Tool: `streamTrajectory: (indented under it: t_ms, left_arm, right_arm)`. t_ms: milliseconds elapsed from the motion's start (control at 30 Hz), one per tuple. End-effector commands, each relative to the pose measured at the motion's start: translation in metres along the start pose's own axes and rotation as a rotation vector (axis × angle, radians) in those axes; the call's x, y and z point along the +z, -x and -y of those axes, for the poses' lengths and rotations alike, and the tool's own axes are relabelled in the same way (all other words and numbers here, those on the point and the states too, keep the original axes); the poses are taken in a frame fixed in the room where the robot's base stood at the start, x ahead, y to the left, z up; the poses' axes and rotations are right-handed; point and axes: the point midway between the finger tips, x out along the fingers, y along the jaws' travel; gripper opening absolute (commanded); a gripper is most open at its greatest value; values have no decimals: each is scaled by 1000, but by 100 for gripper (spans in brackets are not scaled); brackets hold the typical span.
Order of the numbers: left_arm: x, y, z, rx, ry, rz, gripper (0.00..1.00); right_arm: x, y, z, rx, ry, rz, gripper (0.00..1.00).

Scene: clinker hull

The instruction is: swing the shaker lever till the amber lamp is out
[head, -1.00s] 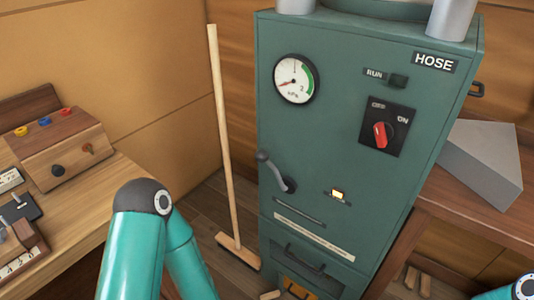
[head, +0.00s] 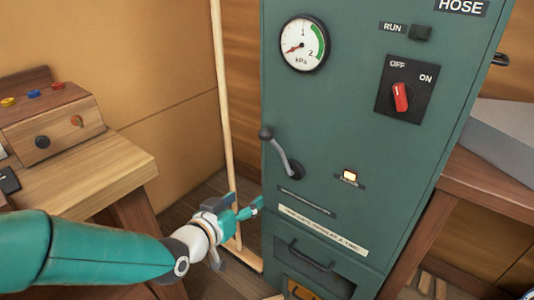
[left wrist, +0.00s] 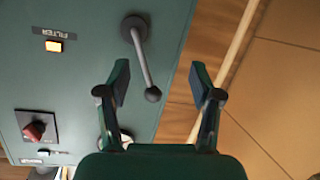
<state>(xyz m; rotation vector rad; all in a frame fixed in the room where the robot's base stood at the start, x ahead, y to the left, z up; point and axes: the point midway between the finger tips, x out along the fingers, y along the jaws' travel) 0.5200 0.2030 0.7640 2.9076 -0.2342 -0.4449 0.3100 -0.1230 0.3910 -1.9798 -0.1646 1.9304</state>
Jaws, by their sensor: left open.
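The amber lamp (head: 350,175) is lit, to the right of the lever pivot. In the left wrist view the lever (left wrist: 142,60) shows with its knob near the jaws, and the lit lamp (left wrist: 54,46) is labelled FILTER. My left gripper (head: 255,207) is open and empty, below and left of the lever, not touching it.
A broom (head: 226,120) leans in the corner just left of the cabinet, behind my left gripper. A wooden bench (head: 90,180) stands at left. The cabinet has a gauge (head: 304,43), a red rotary switch (head: 401,97) and a lower drawer handle (head: 310,257). A grey block (head: 500,135) is at right.

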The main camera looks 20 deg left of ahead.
Motion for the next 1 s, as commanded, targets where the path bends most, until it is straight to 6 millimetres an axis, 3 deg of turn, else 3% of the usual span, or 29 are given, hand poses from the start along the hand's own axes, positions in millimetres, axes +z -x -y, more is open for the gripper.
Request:
streamTrajectory:
  t_ms: [33, 133, 233, 367, 567, 1000]
  left_arm:
    - [-18, 9, 0, 5, -22, -85, 65]
    - [-52, 26, -2, 11, -50, -199, 65]
    - [-71, 38, -5, 15, -66, -264, 65]
    - [-81, 37, -6, 17, -72, -289, 65]
    - [-88, 11, -7, 17, -73, -285, 65]
    - [-114, -79, -9, 16, -71, -284, 65]
  right_arm:
    - [0, -14, -5, 0, 0, 0, 65]
    - [0, -21, -8, 0, 0, -1, 65]
    - [0, -24, -9, 0, 0, -1, 65]
    - [0, -24, -9, 0, 0, -1, 65]
    - [0, -24, -9, 0, 0, -1, 65]
    - [0, -24, -9, 0, 0, -1, 65]
